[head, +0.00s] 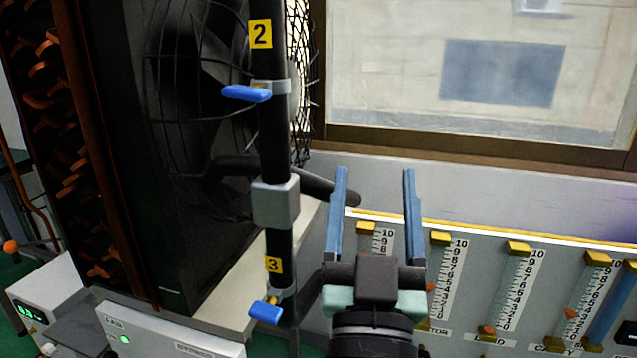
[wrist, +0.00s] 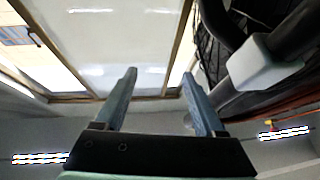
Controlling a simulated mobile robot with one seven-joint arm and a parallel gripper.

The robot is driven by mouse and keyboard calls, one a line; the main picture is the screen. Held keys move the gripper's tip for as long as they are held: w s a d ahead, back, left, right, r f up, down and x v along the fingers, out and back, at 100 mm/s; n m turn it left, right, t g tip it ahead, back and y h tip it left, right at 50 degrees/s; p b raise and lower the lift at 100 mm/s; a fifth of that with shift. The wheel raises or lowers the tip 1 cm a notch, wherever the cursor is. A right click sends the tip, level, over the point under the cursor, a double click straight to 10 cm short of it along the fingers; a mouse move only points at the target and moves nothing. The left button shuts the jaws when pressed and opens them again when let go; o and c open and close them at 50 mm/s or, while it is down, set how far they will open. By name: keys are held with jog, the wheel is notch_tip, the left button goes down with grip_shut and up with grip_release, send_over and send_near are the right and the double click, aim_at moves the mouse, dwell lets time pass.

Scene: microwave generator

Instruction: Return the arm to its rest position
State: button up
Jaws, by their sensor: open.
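My gripper (head: 375,190) is in the lower middle of the head view. Its two blue fingers point up and stand apart with nothing between them. The wrist view shows the same open fingers (wrist: 160,95), with a window and ceiling beyond them. In the head view, a black pipe (head: 272,140) with yellow labels 2 and 3 stands just left of my gripper. A grey block (head: 276,203) sits on the pipe, and blue valve handles (head: 246,93) stick out to its left. I cannot tell the exact gap between gripper and pipe.
A caged fan (head: 205,110) is behind the pipe. A panel with several yellow-topped sliders (head: 518,248) lies right of my gripper. A white box with a green light (head: 170,335) is at the lower left. A framed window (head: 480,140) is at the upper right.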

jog(key=s+a+r+t+y, duration=0.1)
jog(key=s+a+r, duration=0.15)
jog(key=r, duration=0.35)
jog(key=s+a+r+n+t+y, duration=0.1)
jog(key=s+r, duration=0.3)
jog(key=r, duration=0.2)
jog(key=s+a+r+t+y, duration=0.1)
jog(key=s+a+r, duration=0.1)
jog(key=s+r, duration=0.3)
notch_tip(320, 180, up, 26)
jog(key=w+p, duration=0.1)
jog(key=p, duration=2.4)
jog(key=shift+a, duration=0.1)
